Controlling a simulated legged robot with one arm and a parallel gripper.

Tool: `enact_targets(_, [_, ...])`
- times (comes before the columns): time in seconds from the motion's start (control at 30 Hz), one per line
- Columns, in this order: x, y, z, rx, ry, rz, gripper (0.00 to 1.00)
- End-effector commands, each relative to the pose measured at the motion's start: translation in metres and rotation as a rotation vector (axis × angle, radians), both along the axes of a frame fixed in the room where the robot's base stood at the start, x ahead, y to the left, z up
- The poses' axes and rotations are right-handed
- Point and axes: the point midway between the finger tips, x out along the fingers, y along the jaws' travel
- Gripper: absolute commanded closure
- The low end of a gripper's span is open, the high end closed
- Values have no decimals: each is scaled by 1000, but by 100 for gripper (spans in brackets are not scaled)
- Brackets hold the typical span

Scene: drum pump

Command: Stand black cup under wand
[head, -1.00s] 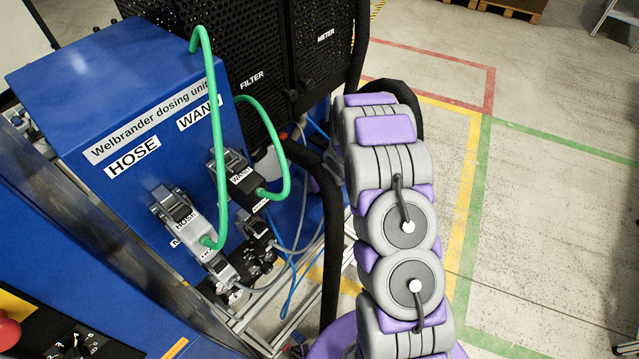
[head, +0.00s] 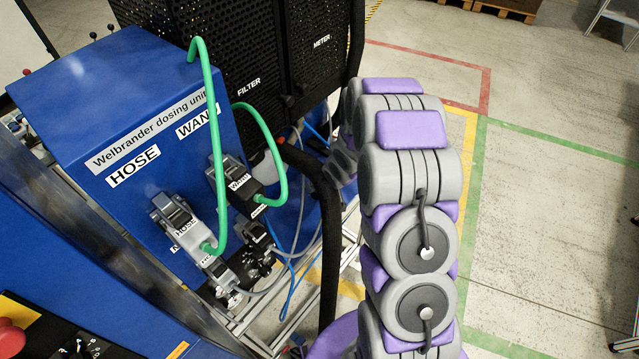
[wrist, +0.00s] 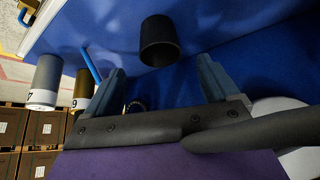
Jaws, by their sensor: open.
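The black cup (wrist: 160,42) shows in the wrist view, dark and round with its open end toward the lower side of the picture, against a blue surface. My gripper (wrist: 162,65) is open, with its two blue-grey fingers spread to the left and right below the cup in the picture. The cup lies beyond the gap between them, and I see no contact. The head view shows a WAND-marked connector (head: 240,183) with a green hose on the blue dosing unit (head: 110,100). I cannot pick out the wand's tip. The cup and gripper are not visible in the head view.
A grey cylinder (wrist: 44,82) marked 7 and a brass one (wrist: 80,90) marked 9 are left of my gripper. A HOSE-marked connector (head: 186,225) sits beside the WAND one. A black hose (head: 330,240) runs near my arm.

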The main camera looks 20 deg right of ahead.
Motion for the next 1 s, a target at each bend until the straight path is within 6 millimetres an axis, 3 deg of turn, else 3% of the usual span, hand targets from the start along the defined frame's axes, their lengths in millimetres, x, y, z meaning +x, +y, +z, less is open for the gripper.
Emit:
enact_targets(0.2, [-12,-3,24,-1,-1,0,12])
enact_targets(0.63, [-22,-7,42,-19,15,-8,12])
enact_targets(0.77, [-36,-14,68,-60,49,-32,12])
enact_targets(1.0, [-86,-25,129,-140,161,-101,12])
